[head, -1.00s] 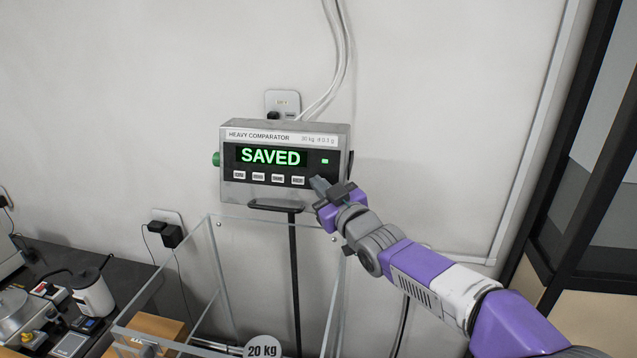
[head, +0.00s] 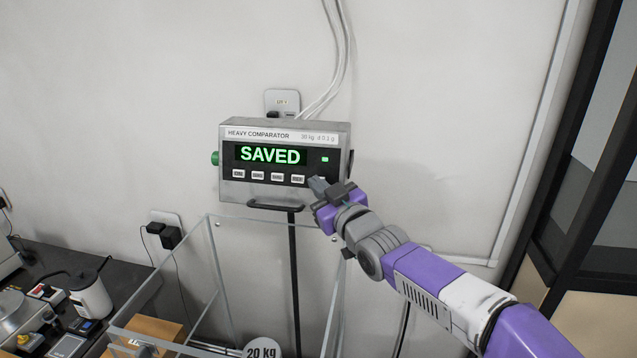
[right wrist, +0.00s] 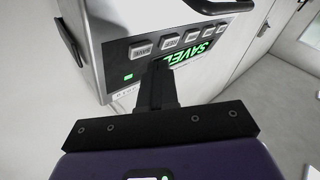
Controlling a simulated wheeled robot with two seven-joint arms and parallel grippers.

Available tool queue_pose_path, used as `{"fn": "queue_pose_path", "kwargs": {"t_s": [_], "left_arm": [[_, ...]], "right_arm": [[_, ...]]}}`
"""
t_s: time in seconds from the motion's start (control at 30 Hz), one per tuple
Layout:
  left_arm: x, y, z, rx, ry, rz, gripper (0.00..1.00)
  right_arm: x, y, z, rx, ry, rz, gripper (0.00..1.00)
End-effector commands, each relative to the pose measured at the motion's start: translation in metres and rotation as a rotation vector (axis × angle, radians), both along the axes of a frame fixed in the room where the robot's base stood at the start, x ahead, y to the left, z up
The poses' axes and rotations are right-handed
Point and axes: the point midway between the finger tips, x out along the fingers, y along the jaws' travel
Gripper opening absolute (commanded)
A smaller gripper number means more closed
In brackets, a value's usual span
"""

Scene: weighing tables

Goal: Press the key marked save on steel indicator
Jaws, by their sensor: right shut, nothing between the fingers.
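The steel indicator (head: 230,186) is a box labelled HEAVY COMPARATOR on a post against the wall. Its display (head: 270,155) reads SAVED in green. In the right wrist view the shut fingers (right wrist: 157,72) point at the panel (right wrist: 118,32). My left gripper is out of view.
A clear-walled enclosure (head: 216,262) stands below the indicator, with a 20 kg weight (head: 262,347) in it. A dark bench (head: 48,262) with a white jug (head: 92,297) and small devices is at left. A dark-framed door or partition (head: 563,170) stands at right.

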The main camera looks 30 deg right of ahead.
Motion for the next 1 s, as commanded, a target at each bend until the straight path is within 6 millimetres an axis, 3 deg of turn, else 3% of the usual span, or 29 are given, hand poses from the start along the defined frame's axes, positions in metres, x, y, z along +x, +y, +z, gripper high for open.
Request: {"fn": "queue_pose_path", "kwargs": {"t_s": [0.43, 1.0], "left_arm": [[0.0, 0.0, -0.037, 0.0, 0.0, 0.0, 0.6], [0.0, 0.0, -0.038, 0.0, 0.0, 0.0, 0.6]], "right_arm": [[-0.033, 0.023, 0.009, 0.0, -0.003, -0.002, 0.0], [-0.036, 0.028, 0.013, -0.001, -0.001, 0.001, 0.0]]}}
